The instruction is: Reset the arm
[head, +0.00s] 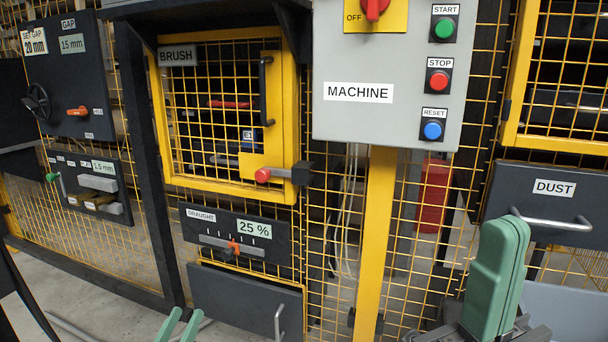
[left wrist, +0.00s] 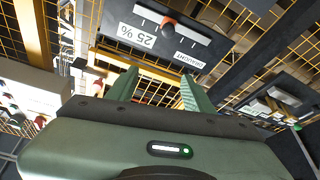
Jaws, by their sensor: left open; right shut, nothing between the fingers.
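My left gripper (head: 180,320) shows only its two green fingertips at the bottom edge of the head view, below the draught panel. Its fingers stand apart with nothing between them, also in the left wrist view (left wrist: 160,88). My right gripper (head: 508,232) is at the lower right of the head view, pointing up, with its green fingers together and empty. It stands in front of the dust drawer's left side and overlaps the handle's left end in the picture. The control box (head: 340,118) hangs above, with a blue reset button (head: 432,131).
The draught slider panel (head: 268,253) reads 25 % and has an orange pointer; it also shows upside down in the left wrist view (left wrist: 185,38). A dark drawer (head: 235,300) with a handle is below it. The brush door (head: 284,120) is shut. A yellow post (head: 376,230) stands between my grippers.

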